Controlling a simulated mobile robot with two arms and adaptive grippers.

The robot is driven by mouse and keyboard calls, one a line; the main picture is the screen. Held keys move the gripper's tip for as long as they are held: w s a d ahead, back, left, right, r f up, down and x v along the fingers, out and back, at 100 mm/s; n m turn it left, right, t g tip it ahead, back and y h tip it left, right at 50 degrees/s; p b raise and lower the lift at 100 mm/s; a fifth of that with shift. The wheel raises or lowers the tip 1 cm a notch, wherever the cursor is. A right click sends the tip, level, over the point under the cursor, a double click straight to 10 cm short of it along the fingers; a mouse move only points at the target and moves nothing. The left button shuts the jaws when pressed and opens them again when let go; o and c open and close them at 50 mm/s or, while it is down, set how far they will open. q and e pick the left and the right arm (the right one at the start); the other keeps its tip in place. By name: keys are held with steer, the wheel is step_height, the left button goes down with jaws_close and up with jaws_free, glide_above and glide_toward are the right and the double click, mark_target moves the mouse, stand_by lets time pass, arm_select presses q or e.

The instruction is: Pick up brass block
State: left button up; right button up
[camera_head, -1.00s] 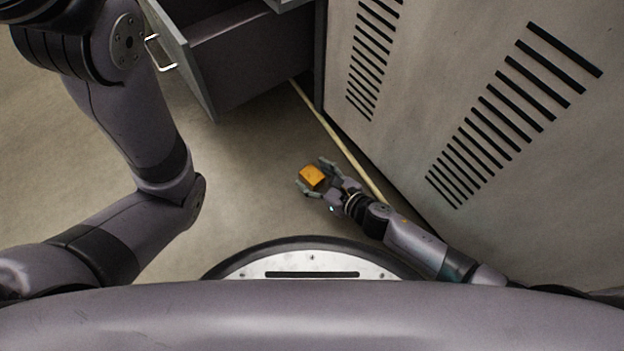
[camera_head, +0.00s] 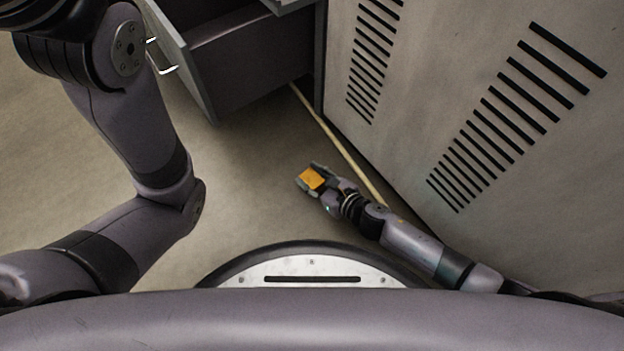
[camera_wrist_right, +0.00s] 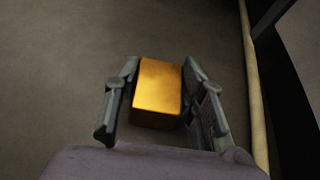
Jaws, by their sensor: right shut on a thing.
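The brass block (camera_head: 312,178) is a small golden-orange block low near the floor, in the middle of the head view. My right gripper (camera_head: 311,180) has its fingers on either side of the block and is shut on it. In the right wrist view the block (camera_wrist_right: 158,88) sits between the two fingers of the right gripper (camera_wrist_right: 160,100). Whether the block touches the floor cannot be told. My left arm comes in from the left of the head view, and its gripper is out of the picture.
An open grey drawer (camera_head: 250,62) with a white handle (camera_head: 160,58) juts out at the upper left. A large grey cabinet with black vent slots (camera_head: 470,110) stands on the right. A pale strip (camera_head: 335,140) runs along its foot. Floor (camera_head: 240,190) left of the block is clear.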

jaws_close()
steer(key=shift+r, duration=0.15)
stand_by(0.4)
